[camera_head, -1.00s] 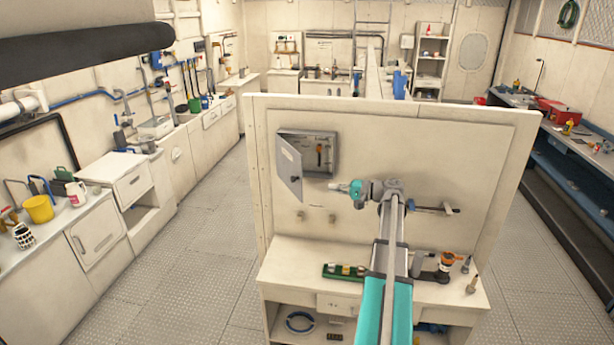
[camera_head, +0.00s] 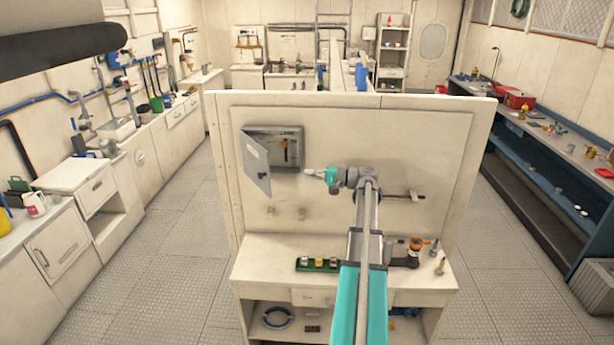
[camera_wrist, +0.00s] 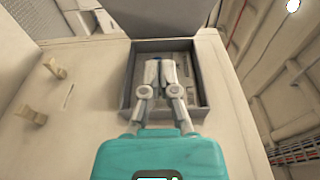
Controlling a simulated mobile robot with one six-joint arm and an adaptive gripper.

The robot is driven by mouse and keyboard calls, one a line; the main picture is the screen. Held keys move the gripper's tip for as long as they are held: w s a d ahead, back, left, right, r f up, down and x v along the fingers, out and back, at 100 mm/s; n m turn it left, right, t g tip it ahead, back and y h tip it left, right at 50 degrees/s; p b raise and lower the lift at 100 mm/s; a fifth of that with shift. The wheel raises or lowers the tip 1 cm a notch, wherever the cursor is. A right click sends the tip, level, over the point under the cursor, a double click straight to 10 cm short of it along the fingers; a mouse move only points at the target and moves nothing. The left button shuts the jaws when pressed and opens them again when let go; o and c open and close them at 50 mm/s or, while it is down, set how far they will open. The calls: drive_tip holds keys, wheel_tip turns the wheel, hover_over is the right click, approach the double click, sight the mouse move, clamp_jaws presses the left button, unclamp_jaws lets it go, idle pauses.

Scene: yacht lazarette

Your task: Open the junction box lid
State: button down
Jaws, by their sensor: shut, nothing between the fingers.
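The grey junction box (camera_head: 289,134) is on the upright cream panel. Its lid (camera_head: 256,168) stands swung out at the left side, and the inside shows, with a small orange part in it. My gripper (camera_head: 306,171) is beside the box's lower right corner in the head view, apart from the lid. In the wrist view my gripper (camera_wrist: 160,62) has its fingers together and empty in front of the open box (camera_wrist: 203,95). The lid (camera_wrist: 160,17) shows there as a grey panel along the top. The fingers hide part of the box's inside.
Two small pegs (camera_head: 271,212) stick out below the box. A rod-like fitting (camera_head: 410,196) is on the panel to the right. The bench (camera_head: 262,258) below holds a green tray (camera_head: 318,265) and several small items. Open floor (camera_head: 175,245) lies left.

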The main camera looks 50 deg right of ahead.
sight(267, 174)
drive_tip(key=x, duration=0.3)
drive_tip(key=a+x, duration=0.1)
drive_tip(key=x, duration=0.2)
drive_tip(key=s+x, duration=0.1)
drive_tip(key=x, duration=0.3)
drive_tip(key=shift+a, duration=0.35)
drive_tip(key=shift+w+a, duration=0.15)
drive_tip(key=shift+a, duration=0.55)
